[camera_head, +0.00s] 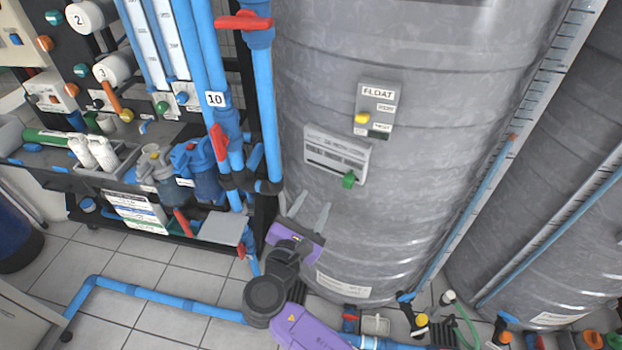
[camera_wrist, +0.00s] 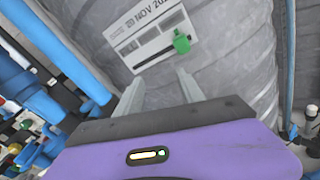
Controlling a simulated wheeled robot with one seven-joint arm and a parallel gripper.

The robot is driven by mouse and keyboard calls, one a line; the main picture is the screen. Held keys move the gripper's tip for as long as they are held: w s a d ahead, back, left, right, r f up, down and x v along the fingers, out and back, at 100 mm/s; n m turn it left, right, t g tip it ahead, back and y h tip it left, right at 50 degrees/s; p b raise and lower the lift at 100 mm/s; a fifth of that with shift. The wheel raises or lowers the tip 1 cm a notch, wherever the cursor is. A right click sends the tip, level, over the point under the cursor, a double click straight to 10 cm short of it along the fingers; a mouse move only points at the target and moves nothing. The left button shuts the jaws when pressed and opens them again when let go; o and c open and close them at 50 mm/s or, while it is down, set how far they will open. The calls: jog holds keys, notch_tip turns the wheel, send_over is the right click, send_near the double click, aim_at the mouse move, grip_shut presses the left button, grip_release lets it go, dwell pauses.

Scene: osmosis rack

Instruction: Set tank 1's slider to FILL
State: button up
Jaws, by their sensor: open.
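A big grey tank (camera_head: 420,60) fills the middle of the head view. On its front is a pale plate (camera_head: 325,152) with a dark slot and a green knob (camera_head: 348,179) at its lower right. Above it sits a grey FLOAT box (camera_head: 379,98) with a yellow knob (camera_head: 361,117) at its lower left. The box's smaller labels are too small to read. My gripper (camera_head: 311,210) is open and empty, below and left of the green knob, apart from it. In the wrist view, the plate (camera_wrist: 143,45) and green knob (camera_wrist: 181,42) lie beyond the fingertips (camera_wrist: 157,84).
Blue pipes (camera_head: 265,110) with red valve handles (camera_head: 243,20) stand left of the tank. A black rack with filters and bottles is farther left. A level scale (camera_head: 520,120) and another tank (camera_head: 570,230) are at right. Pipes and valves run along the floor.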

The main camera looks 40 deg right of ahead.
aim_at(345, 186)
jog(key=shift+s+d+r+n+g+h+p, duration=0.1)
jog(key=shift+s+d+n+g+h, duration=0.25)
jog(key=shift+d, duration=1.1)
jog(key=shift+s+d+r+n+g+h+p, duration=0.15)
jog(key=shift+d+g+h, duration=0.35)
jog(key=shift+d, duration=1)
jog(key=shift+s+d+r+n+g+h+p, duration=0.1)
jog(key=shift+d+n+g+h, duration=0.35)
jog(key=shift+d, duration=1)
jog(key=shift+c, duration=0.3)
grip_shut()
jog(key=shift+y, duration=0.3)
